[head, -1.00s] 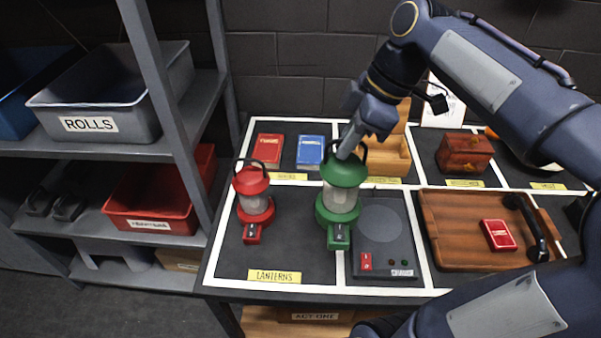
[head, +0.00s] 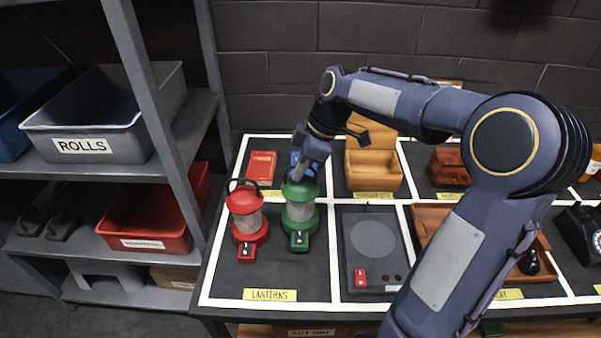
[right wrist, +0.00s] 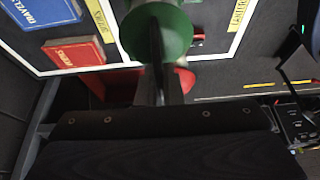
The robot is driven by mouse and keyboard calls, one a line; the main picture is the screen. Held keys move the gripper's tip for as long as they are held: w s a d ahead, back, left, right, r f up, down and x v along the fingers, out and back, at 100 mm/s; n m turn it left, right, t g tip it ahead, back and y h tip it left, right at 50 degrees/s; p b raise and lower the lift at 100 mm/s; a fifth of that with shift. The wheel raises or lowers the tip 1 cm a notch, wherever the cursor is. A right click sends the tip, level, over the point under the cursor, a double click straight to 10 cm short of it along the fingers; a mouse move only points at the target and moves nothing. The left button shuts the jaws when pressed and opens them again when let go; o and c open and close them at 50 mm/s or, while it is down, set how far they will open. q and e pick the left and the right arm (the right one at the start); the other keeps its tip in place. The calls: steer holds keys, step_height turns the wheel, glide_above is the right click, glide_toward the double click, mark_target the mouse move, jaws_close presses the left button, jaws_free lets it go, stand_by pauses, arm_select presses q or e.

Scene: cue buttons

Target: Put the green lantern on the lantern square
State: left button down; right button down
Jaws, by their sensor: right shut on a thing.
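The green lantern (head: 300,212) stands upright inside the white-bordered lantern square (head: 300,275), which has a yellow "LANTERNS" label at its front. It is just right of the red lantern (head: 247,213), with a small gap. My right gripper (head: 300,178) comes down from above and is shut on the green lantern at its top. I cannot tell whether its base touches the table. In the right wrist view the green lantern's top (right wrist: 155,30) is between the fingers, with part of the red lantern (right wrist: 186,80) behind. My left gripper is not in view.
A dark device with a round plate (head: 372,240) sits right of the square's white line. A red book (head: 261,167) and a partly hidden blue book lie behind. A wooden box (head: 374,172) stands behind the device. Grey shelves with bins (head: 110,112) are at left.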

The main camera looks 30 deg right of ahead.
steer(key=shift+f, duration=1)
steer(key=c, duration=1.6)
jaws_free()
steer(key=shift+s, duration=0.1)
steer(key=v, duration=1.2)
steer(key=shift+s, duration=0.1)
steer(key=s+a+f+m+t, duration=0.1)
steer(key=s+a+f+m, duration=0.2)
steer(key=s, duration=0.3)
steer(key=s+a+f+m+t, duration=0.1)
steer(key=s+a+f+m, duration=0.3)
steer(key=s+m, duration=0.2)
steer(key=s+a+f+m+t, duration=0.1)
steer(key=s+a+f+m, duration=0.3)
steer(key=s, duration=0.3)
steer(key=shift+s+a+f, duration=0.2)
steer(key=shift+s, duration=0.15)
